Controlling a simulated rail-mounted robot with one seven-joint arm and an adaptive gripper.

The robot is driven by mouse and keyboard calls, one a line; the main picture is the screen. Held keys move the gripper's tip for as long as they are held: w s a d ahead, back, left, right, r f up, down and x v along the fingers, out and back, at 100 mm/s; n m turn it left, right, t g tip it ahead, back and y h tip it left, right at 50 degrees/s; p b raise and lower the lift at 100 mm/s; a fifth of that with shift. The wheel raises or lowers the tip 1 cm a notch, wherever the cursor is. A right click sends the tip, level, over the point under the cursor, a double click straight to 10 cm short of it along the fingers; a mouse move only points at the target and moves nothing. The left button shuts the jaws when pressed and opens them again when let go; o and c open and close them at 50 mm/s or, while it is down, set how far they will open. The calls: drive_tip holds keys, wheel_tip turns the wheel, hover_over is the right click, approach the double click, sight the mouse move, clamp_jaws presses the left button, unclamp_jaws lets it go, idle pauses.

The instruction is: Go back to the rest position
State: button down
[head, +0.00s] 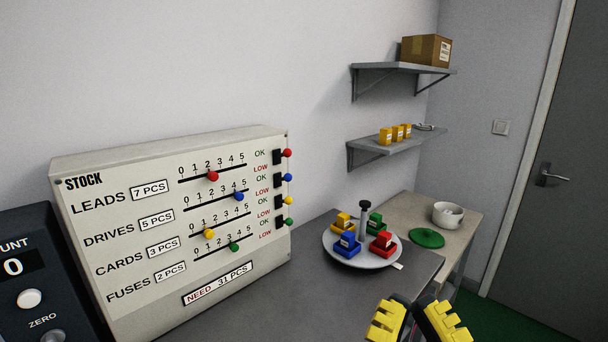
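My gripper (415,318) shows at the bottom edge of the head view, right of the middle, with yellow ridged pads on dark fingers. The fingers stand apart with a gap between them, and I see nothing held there. The lower part of the gripper is cut off by the frame. It appears in front of the bench's right end, apart from the things on it.
A stock board (150,266) with coloured sliders stands on the grey bench (300,300). A round tray (333,254) holds coloured blocks around a post. Beyond are a green lid (427,238), a white pot (448,215), wall shelves (400,68) and a grey door (545,220).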

wheel_tip(320, 180, up, 34)
drive_tip(key=w+a+g+y+p, duration=0.1)
drive_tip(key=w+g+p, duration=0.1)
drive_tip(key=p, duration=3.6)
drive_tip(key=shift+f+m+g+y, duration=0.25)
drive_tip(key=shift+m+g+y, duration=0.05)
drive_tip(key=shift+y, duration=0.1)
drive_tip(key=shift+w, duration=0.1)
